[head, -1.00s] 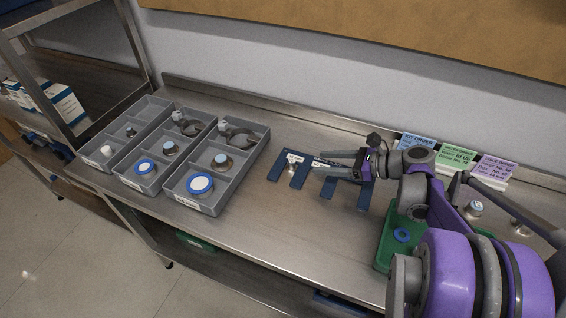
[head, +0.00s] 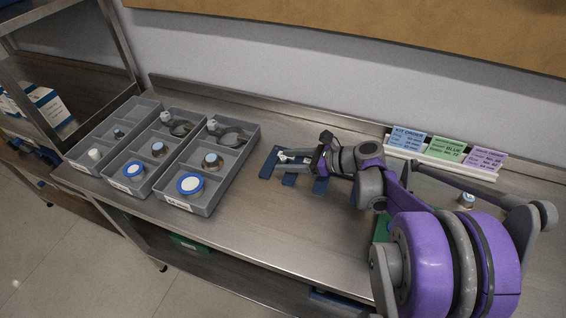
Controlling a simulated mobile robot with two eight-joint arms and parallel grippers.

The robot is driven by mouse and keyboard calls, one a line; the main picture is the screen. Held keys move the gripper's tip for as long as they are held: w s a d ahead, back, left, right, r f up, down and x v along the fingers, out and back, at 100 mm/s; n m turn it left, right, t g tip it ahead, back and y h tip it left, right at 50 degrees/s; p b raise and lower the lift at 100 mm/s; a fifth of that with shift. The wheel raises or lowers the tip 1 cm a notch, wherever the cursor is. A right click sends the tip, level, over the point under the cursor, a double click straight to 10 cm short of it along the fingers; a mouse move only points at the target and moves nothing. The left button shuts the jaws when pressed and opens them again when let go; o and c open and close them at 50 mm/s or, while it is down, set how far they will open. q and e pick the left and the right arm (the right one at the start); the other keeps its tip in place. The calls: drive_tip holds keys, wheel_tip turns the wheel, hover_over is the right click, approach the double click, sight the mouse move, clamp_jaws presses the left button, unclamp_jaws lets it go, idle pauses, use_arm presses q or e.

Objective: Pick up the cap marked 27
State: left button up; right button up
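No number can be read on any cap. My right gripper (head: 285,157) reaches left from the right side, low over a dark blue slotted rack (head: 268,165) right of the trays. A small pale thing on the rack is by its fingertips. Whether the fingers are open, or hold it, is too small to tell. My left gripper is not in view.
The right grey tray (head: 244,153) and two like it hold clamps and small round parts. Blue, green and purple order cards (head: 446,147) stand at the back right. A small jar (head: 466,200) is partly behind my arm. The bench front between trays and arm is clear.

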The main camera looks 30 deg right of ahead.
clamp_jaws()
